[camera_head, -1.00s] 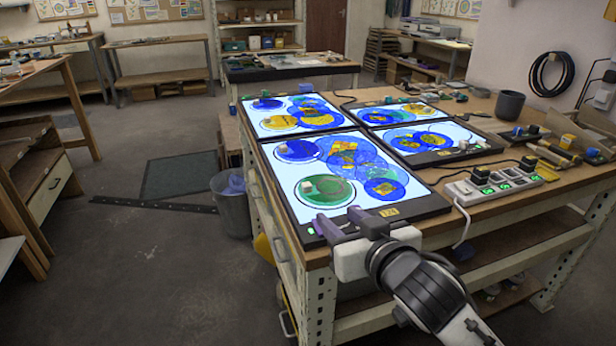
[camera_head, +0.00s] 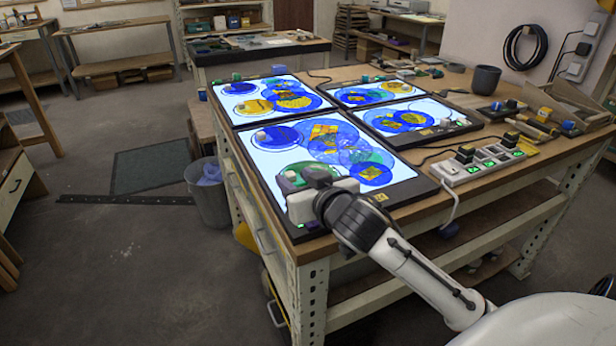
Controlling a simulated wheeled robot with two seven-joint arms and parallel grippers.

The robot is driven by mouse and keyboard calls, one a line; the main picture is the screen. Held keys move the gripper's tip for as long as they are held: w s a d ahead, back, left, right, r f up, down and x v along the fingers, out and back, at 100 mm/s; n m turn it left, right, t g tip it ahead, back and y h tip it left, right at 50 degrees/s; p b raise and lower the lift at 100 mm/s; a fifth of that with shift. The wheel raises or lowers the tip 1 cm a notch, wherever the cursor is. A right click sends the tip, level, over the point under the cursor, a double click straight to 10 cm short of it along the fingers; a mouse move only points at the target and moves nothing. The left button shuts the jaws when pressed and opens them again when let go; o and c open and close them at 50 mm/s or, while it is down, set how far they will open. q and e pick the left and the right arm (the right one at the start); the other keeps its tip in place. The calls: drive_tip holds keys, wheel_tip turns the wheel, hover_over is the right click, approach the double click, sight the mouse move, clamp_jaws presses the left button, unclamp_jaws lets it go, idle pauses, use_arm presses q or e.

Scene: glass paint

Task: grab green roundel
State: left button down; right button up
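The green roundel (camera_head: 283,185) lies at the near left of the front lit panel (camera_head: 278,226), with a small pale knob (camera_head: 290,176) on it. My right gripper (camera_head: 305,180) is over the roundel's right side and hides much of it. Its fingers are mostly hidden behind its own white body, so I cannot tell how far apart they are or whether they touch the knob. My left gripper is not in view.
Blue and yellow roundels, some overlapping, lie on the front panel and on the other lit panels (camera_head: 240,121) behind it. A power strip (camera_head: 478,166) and a dark cup (camera_head: 485,80) stand at the right. A bin (camera_head: 208,205) stands on the floor at left.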

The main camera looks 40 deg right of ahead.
drive_tip(key=shift+w+d+f, duration=0.1)
drive_tip(key=shift+w+f, duration=0.05)
drive_tip(key=shift+w, duration=0.35)
clamp_jaws()
